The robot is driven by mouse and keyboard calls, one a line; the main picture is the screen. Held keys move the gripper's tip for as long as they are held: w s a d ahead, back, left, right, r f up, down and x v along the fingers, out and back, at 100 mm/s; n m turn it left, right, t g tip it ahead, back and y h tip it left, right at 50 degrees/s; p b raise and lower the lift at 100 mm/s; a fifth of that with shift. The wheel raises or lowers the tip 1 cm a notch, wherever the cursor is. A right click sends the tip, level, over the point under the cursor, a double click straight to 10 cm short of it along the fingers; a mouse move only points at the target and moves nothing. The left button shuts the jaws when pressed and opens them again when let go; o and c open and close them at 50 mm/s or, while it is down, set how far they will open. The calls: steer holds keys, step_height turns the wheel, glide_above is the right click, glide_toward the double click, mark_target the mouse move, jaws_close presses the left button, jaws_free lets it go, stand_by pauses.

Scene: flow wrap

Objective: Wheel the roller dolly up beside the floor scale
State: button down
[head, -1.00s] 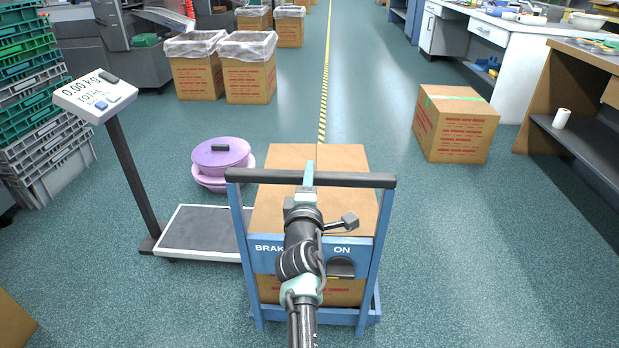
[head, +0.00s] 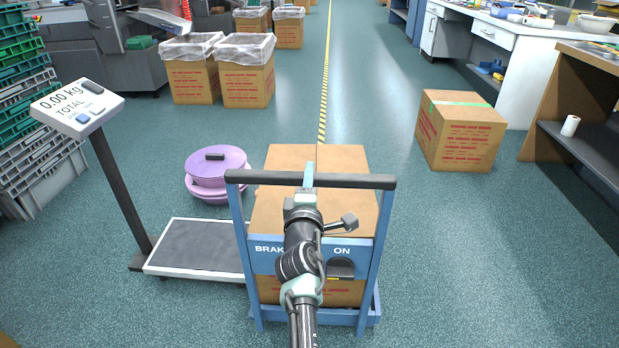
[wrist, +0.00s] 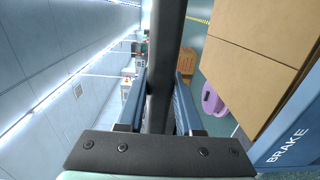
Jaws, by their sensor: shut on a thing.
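The roller dolly is a blue frame (head: 372,265) with a dark push bar (head: 355,181), loaded with cardboard boxes (head: 335,165). Its panel reads "BRAK" and "ON", partly hidden by my arm; the wrist view shows "BRAKE" on the blue panel (wrist: 285,148). My gripper (head: 308,180) is shut on the middle of the push bar; in the wrist view the bar (wrist: 165,60) runs between the fingers. The floor scale has a dark, white-rimmed platform (head: 195,246) just left of the dolly, its right end hidden behind the dolly's frame. Its display (head: 78,105) reads 0.00 kg.
Purple round tubs (head: 215,170) stand behind the scale. A closed carton (head: 462,132) stands on the right, near a bench with a shelf. Lined boxes (head: 245,80) are further back on the left, stacked crates (head: 30,130) at far left. Floor ahead along the yellow line is open.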

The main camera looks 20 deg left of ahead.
steer(key=c, duration=1)
jaws_free()
steer(key=shift+w+r, duration=0.1)
steer(key=shift+r, duration=0.1)
steer(key=o, duration=0.4)
steer(key=shift+f, duration=0.15)
steer(key=shift+o, duration=0.2)
steer(key=p+v, duration=0.7)
steer(key=v, duration=0.6)
steer(key=shift+p, duration=0.3)
steer(key=shift+w, duration=0.1)
